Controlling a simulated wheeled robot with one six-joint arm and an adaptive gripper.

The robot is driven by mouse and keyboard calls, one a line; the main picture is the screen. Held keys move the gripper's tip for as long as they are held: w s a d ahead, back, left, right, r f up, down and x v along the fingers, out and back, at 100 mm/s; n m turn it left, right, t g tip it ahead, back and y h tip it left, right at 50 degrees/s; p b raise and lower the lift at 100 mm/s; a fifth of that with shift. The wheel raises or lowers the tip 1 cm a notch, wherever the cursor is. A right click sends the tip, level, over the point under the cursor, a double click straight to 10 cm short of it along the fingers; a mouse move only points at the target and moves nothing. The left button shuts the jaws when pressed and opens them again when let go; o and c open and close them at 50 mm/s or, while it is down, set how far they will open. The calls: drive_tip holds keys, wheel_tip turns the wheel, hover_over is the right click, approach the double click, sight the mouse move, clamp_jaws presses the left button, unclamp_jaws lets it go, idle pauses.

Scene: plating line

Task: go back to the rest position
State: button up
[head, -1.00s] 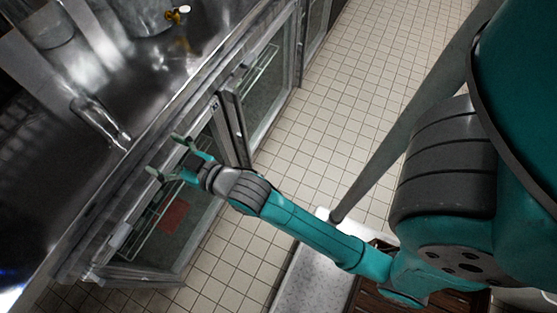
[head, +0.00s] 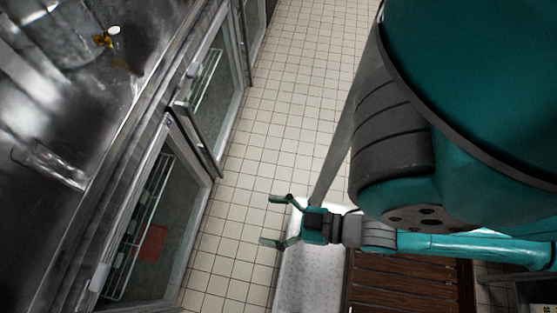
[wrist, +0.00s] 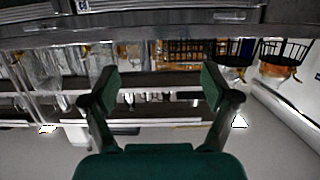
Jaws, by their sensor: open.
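My gripper (head: 277,221) is open and empty in the head view. Its two fingers point left, over the tiled floor and the edge of a pale tray-like surface. My teal arm is folded back to the right. In the wrist view my gripper (wrist: 157,88) also shows open, with its fingers spread and nothing between them. Beyond the fingers are shelves with blurred items.
A steel counter (head: 40,110) with glass-fronted cabinets runs along the left. A red item (head: 152,243) shows behind the glass. The tiled floor (head: 290,100) is clear. A slatted wooden surface (head: 400,290) lies below my arm. Black wire baskets (wrist: 190,52) show in the wrist view.

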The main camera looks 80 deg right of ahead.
drive_tip(key=shift+v, duration=0.9)
drive_tip(key=shift+o, duration=0.3)
drive_tip(key=t, duration=0.3)
approach(50, 161)
drive_tip(key=w, duration=1.2)
drive_tip(key=shift+f, duration=0.1)
